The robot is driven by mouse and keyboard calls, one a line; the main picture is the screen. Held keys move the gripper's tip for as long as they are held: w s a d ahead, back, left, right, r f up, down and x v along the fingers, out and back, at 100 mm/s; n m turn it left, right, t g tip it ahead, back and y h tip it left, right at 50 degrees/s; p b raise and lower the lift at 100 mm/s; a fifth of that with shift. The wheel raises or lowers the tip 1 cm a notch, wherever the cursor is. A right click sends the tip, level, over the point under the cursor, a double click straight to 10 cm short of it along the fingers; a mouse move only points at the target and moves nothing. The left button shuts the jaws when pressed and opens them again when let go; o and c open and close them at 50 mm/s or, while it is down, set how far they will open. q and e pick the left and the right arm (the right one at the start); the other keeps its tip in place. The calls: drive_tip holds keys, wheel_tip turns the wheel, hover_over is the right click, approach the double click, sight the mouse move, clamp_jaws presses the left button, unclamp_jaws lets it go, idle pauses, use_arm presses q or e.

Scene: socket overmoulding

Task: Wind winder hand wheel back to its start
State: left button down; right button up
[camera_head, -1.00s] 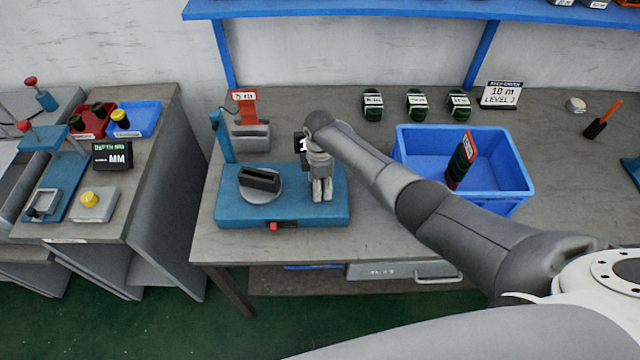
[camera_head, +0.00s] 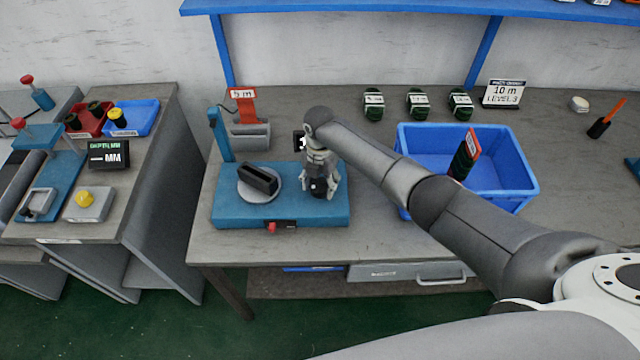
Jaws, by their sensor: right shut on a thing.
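The winder has a blue base (camera_head: 240,212) on the bench, with a round grey disc (camera_head: 246,195) carrying a black bar-shaped former (camera_head: 260,179). My right gripper (camera_head: 319,190) points down over the right part of the base, its fingers around a small dark part (camera_head: 319,185), which I take for the hand wheel's grip. The rest of the hand wheel is hidden by the gripper. My left gripper is not in view.
A small dark display (camera_head: 299,141) is partly hidden behind my wrist. A blue crate (camera_head: 505,165) stands under my right forearm. Green coils (camera_head: 418,103) lie behind.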

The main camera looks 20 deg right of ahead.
drive_tip(key=n+b, duration=0.1)
drive_tip(key=n, duration=0.2)
drive_tip(key=shift+w+n, duration=0.15)
drive_tip(key=shift+n, duration=0.25)
drive_tip(key=n+b, duration=0.1)
drive_tip(key=n, duration=0.2)
drive_tip(key=shift+n+b, duration=0.3)
drive_tip(key=shift+b, duration=0.1)
drive_tip(key=shift+n+b, duration=0.45)
drive_tip(key=shift+n, duration=0.45)
drive_tip(key=shift+n+b, duration=0.7)
drive_tip(key=shift+n, duration=0.1)
drive_tip(key=n+b, duration=0.3)
drive_tip(key=b, duration=0.3)
drive_tip(key=shift+f, duration=0.1)
drive_tip(key=shift+r+n+b, duration=0.25)
drive_tip(key=shift+n+b, duration=0.25)
drive_tip(key=shift+b, duration=0.65)
